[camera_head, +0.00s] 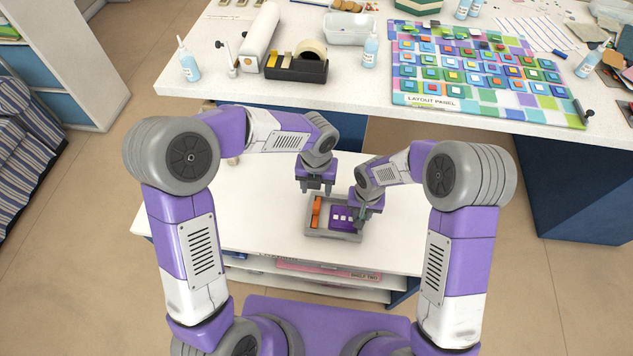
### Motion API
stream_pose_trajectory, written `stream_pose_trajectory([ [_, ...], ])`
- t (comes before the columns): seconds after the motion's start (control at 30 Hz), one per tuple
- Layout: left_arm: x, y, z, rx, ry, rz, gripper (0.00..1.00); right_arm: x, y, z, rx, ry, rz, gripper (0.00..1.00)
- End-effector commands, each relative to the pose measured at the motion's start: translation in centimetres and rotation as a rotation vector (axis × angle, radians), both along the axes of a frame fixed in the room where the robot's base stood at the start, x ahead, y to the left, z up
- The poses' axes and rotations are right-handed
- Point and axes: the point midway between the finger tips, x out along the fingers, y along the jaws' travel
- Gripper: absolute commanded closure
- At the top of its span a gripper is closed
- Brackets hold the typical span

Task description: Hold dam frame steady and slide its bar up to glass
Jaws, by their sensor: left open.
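The grey dam frame (321,233) sits on the low white table, a shallow rectangular tray. An orange bar (316,212) stands across its left part. A purple glass piece (340,226) with small white squares lies in the right part, and a gap shows between bar and glass. My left gripper (317,193) is open, pointing down just behind the frame's rear edge, near the bar, and looks empty. My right gripper (362,220) is at the frame's right side and hides part of that wall. Its fingers are too small and covered to tell whether they grip the wall.
The low white table (260,215) is mostly clear left of the frame, with shelves below its front edge. Behind it stands a taller worktable (330,92) with a tape dispenser (296,66), bottles and a colourful layout panel (470,80).

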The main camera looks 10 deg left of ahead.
Motion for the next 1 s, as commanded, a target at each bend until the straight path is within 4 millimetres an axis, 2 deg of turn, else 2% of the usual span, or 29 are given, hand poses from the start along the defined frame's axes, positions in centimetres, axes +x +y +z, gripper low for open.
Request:
stream_pose_trajectory([
  [0.3,-0.1,0.0,-6.1,0.002,0.005,0.001,0.47,0.0,0.0,0.0,0.000,0.001,0.000,1.00],
  [0.5,-0.1,0.0,-9.1,0.001,0.003,0.001,0.47,0.0,0.0,0.0,0.000,0.001,0.000,1.00],
  [0.7,-0.1,0.0,-10.5,0.001,0.001,0.002,0.47,0.0,0.0,0.0,0.000,0.001,0.000,1.00],
  [1.0,0.0,0.0,-10.6,0.000,0.000,0.002,0.47,0.0,0.0,0.0,0.000,0.000,0.000,1.00],
])
